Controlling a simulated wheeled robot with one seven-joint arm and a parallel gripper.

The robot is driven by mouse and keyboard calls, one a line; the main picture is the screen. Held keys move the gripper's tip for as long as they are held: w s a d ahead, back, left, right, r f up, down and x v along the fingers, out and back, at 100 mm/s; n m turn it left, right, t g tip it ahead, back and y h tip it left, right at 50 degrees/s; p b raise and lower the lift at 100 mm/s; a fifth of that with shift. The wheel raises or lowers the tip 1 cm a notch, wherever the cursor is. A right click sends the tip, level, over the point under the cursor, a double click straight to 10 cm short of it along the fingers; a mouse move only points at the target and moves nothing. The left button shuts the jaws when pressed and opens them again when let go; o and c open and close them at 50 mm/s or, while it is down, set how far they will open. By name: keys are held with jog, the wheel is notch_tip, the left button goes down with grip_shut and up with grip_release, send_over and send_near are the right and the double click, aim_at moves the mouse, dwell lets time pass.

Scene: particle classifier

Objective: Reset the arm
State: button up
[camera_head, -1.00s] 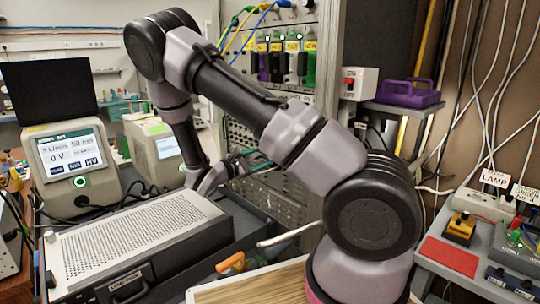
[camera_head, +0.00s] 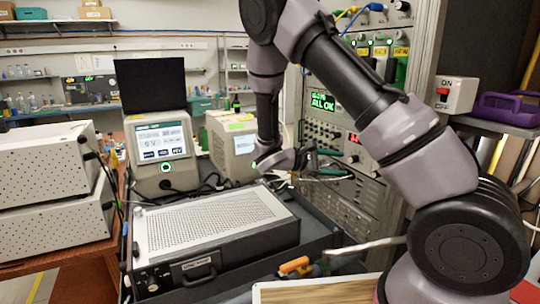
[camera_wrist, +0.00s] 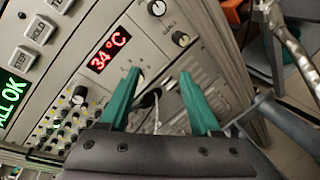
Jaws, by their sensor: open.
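My arm crosses the right half of the head view, bent at the elbow near the top and reaching down to my gripper (camera_head: 331,164). The gripper hangs in front of the rack panel, beyond the perforated metal box. In the wrist view my gripper (camera_wrist: 160,88) shows two green fingers spread apart, with nothing between them. Behind the fingers is the rack panel (camera_wrist: 135,25) with a red "34 °C" display (camera_wrist: 109,49). Whether the fingertips touch the panel cannot be told.
The perforated metal box (camera_head: 215,225) sits on the dark bench below my gripper. Two instruments with screens (camera_head: 162,150) (camera_head: 232,142) stand behind it. A green "ALL OK" display (camera_head: 322,101) is on the rack. An orange-handled tool (camera_head: 294,265) lies near the front. A switch box (camera_head: 456,94) is at right.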

jog(key=s+d+r+m+g+y, duration=0.3)
jog(key=s+r+m+g+y, duration=0.1)
jog(key=s+r+m+y, duration=0.6)
jog(key=s+a+r+m+t+y, duration=0.2)
jog(key=s+r+t+y, duration=0.1)
jog(key=r, duration=0.4)
jog(key=s+a+r+m+t+y, duration=0.3)
jog(key=s+r+t+y, duration=0.1)
jog(key=s+r, duration=0.3)
jog(key=shift+s+a+r+t, duration=0.15)
jog(key=shift+s+a+t, duration=0.1)
jog(key=shift+s+t, duration=0.3)
dwell(1.6)
